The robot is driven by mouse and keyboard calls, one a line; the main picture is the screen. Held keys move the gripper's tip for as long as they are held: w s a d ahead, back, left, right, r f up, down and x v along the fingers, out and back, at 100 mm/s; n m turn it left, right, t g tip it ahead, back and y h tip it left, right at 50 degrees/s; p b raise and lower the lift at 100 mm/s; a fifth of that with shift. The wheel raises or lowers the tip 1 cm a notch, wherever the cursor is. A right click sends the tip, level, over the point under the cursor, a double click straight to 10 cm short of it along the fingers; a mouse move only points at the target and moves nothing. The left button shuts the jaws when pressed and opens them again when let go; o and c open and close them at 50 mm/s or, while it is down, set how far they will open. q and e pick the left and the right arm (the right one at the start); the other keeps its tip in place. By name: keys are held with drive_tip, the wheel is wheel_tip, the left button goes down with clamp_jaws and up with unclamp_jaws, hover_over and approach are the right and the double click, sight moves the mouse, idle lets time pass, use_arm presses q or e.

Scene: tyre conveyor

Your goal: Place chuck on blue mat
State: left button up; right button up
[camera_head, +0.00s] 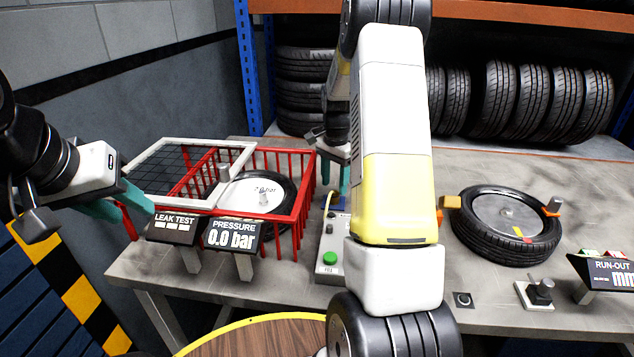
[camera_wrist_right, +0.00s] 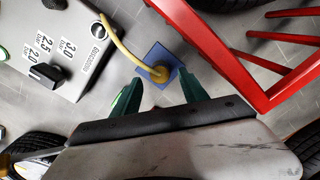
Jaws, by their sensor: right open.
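The blue mat (camera_wrist_right: 153,57) is a small square on the grey table in the right wrist view. The brass-yellow chuck (camera_wrist_right: 160,74), at the end of a yellow hose, is over the mat's near part and appears to rest on it. My right gripper (camera_wrist_right: 158,92) is open, its green fingers on either side of the chuck with gaps between. It also shows in the head view (camera_head: 335,182), beside the red cage, where my arm hides part of the area. My left gripper (camera_head: 122,206) is by the cage's left side; its finger gap is unclear.
The red cage (camera_head: 303,205) holds a tyre (camera_head: 240,196) and has a mesh lid. The control box (camera_head: 332,250) stands close to its right. Another tyre (camera_head: 506,224) lies on the right of the table. Leak-test and pressure displays (camera_head: 233,234) stand in front of the cage.

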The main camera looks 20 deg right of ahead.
sight(334, 192)
drive_tip(key=s+a+r+n+t, duration=0.1)
drive_tip(key=s+a+r, duration=0.15)
drive_tip(key=r, duration=0.55)
drive_tip(key=s+a+r+n, duration=0.2)
drive_tip(key=s+r, duration=0.1)
drive_tip(key=r, duration=0.4)
drive_tip(key=s+a+r+n+t, duration=0.1)
drive_tip(key=s+a+r+n, duration=0.1)
drive_tip(key=s, duration=0.5)
drive_tip(key=s+a+r+n+t+y, duration=0.1)
drive_tip(key=s+a+r+n+t, duration=0.1)
drive_tip(key=s+a+n, duration=0.2)
drive_tip(key=s+a+r+n+t+y, duration=0.1)
drive_tip(key=s+a+n, duration=0.3)
drive_tip(key=s, duration=0.7)
drive_tip(key=shift+a+r+t, duration=0.2)
drive_tip(key=shift+r+t, duration=0.3)
drive_tip(key=shift+t, duration=0.1)
